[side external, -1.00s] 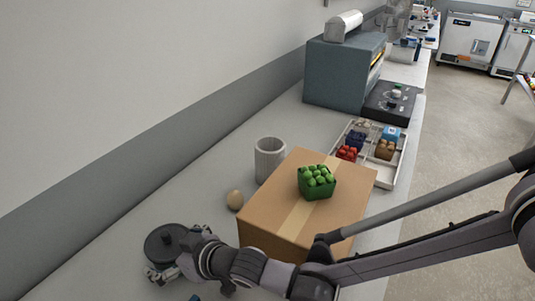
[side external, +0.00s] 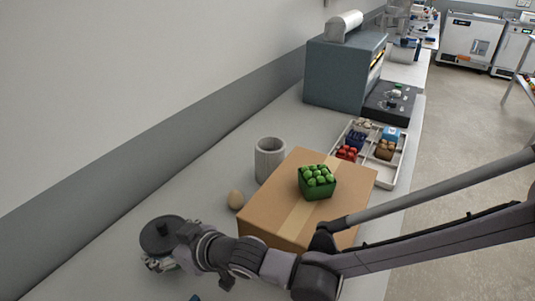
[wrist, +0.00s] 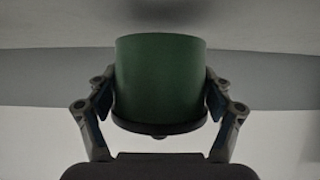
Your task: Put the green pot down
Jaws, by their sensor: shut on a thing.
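The green pot (wrist: 160,75) stands between my two fingers in the wrist view, with a dark disc and a small knob at the lower end of the picture. My gripper (wrist: 159,95) is shut on its sides. In the side view the dark round lid (side external: 160,232) of the pot shows at the lower left, in my gripper (side external: 160,262). The pot's green body is mostly hidden there by the lid and my gripper. I cannot tell whether its base touches the counter.
A cardboard box (side external: 265,215) bearing a green basket of green round things (side external: 317,188) stands right of my gripper. A divided tray (side external: 395,170) lies farther back. The counter (side external: 110,265) left of the pot is clear.

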